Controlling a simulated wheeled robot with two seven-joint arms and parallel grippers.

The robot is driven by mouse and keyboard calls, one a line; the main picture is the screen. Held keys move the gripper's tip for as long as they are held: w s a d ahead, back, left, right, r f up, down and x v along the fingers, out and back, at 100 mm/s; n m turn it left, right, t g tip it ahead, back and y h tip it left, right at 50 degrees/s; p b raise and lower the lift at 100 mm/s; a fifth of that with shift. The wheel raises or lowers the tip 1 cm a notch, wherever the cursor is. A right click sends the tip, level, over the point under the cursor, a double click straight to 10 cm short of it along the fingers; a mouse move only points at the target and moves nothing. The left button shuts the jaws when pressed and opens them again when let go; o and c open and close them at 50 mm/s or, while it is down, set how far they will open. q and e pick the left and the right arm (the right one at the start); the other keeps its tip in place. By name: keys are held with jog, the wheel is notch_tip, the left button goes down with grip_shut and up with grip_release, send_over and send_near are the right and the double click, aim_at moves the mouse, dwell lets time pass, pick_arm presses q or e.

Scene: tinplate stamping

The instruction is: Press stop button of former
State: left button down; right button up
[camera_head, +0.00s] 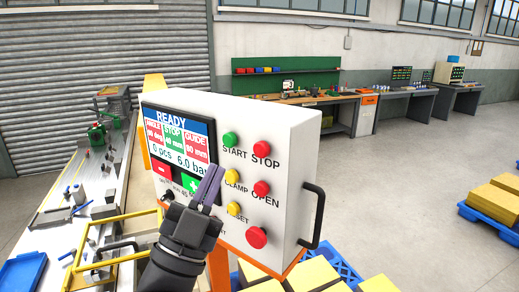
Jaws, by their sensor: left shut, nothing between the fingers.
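The white control box (293,130) of the former stands in the middle of the head view. Its screen (180,141) reads READY. The red stop button (264,148) is at the upper right of the panel, under it the word STOP. The green start button (230,139) is to its left. My left gripper (211,184) is shut and empty, its fingertips pointing up in front of the panel, left of and below the stop button. It covers part of the screen's lower right and some labels. I cannot tell whether it touches the panel. My right gripper is not in view.
Other buttons sit below: a red one (261,188), a yellow one (233,177) and a large red one (257,238). A black handle (312,215) sticks out at the box's right side. A machine bench (60,215) runs along the left. Blue pallets (490,217) stand right and below.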

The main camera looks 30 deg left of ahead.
pick_arm(q)
jog(key=w+d, duration=0.1)
jog(key=w, duration=0.5)
jog(key=shift+w+b, duration=0.25)
jog(key=shift+b, duration=0.05)
jog(key=shift+d, duration=0.1)
dwell(1.6)
jog(key=shift+w+d, duration=0.1)
jog(key=shift+w, duration=0.3)
jog(key=shift+w, duration=0.4)
dwell(0.6)
jog(key=shift+s, duration=0.8)
jog(key=shift+s, duration=0.1)
jog(key=shift+s+a+p, duration=0.15)
jog(key=shift+s+a, duration=0.05)
jog(key=shift+s, duration=0.6)
jog(key=shift+s+a+p, duration=0.15)
jog(key=shift+s, duration=0.65)
jog(key=shift+s+a+p, duration=0.15)
jog(key=shift+s+a, duration=0.05)
jog(key=shift+s, duration=0.6)
